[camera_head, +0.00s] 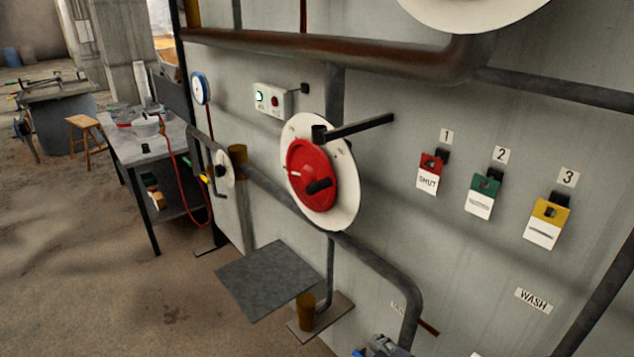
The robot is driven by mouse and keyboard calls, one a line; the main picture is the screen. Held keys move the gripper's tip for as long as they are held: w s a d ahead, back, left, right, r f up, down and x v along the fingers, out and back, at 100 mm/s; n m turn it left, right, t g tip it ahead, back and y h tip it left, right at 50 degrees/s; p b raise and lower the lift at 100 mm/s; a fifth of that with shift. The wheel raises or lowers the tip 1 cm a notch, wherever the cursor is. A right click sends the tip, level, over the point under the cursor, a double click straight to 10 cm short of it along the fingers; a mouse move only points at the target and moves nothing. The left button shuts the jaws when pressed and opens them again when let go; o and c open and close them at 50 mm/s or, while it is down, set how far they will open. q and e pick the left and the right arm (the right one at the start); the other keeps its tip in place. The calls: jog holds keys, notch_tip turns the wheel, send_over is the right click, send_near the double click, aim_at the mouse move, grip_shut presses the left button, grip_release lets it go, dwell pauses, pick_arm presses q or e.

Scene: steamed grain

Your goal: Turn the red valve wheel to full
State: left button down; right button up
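The red valve wheel (311,174) is mounted on the grey wall panel, in front of a round white dial plate (345,190). A dark knob or handle (319,186) sticks out from the wheel's lower right. A white mark shows on the wheel's left side. The dial's markings are too small to read. A black bar (356,128) with a round end crosses the plate's upper part. A grey and blue mechanical part, seemingly my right gripper (382,347), is cut off by the bottom edge, well below and apart from the wheel; its fingers cannot be made out. My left gripper is not in view.
Pipes run above and below the wheel. On the right hang numbered tags: red "SHUT" (429,173), green (482,195) and yellow (546,221). A box with lights (271,99) and a blue gauge (200,88) are left. A workbench (150,148) stands farther left.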

jog(key=w+a+r+n+t+y, duration=0.1)
jog(key=w+a+r+n+t, duration=0.4)
jog(key=w+r, duration=0.6)
jog(key=n+t+y, duration=0.2)
jog(key=n+t, duration=0.1)
jog(key=n, duration=0.5)
send_near(318, 189)
jog(key=x, duration=0.2)
jog(key=p+x, duration=0.3)
jog(key=x, duration=0.5)
jog(key=shift+w+p, duration=0.15)
jog(key=shift+p, duration=0.2)
jog(key=shift+w+a+f, duration=0.1)
jog(key=shift+w, duration=0.5)
jog(key=shift+g, duration=0.3)
grip_shut()
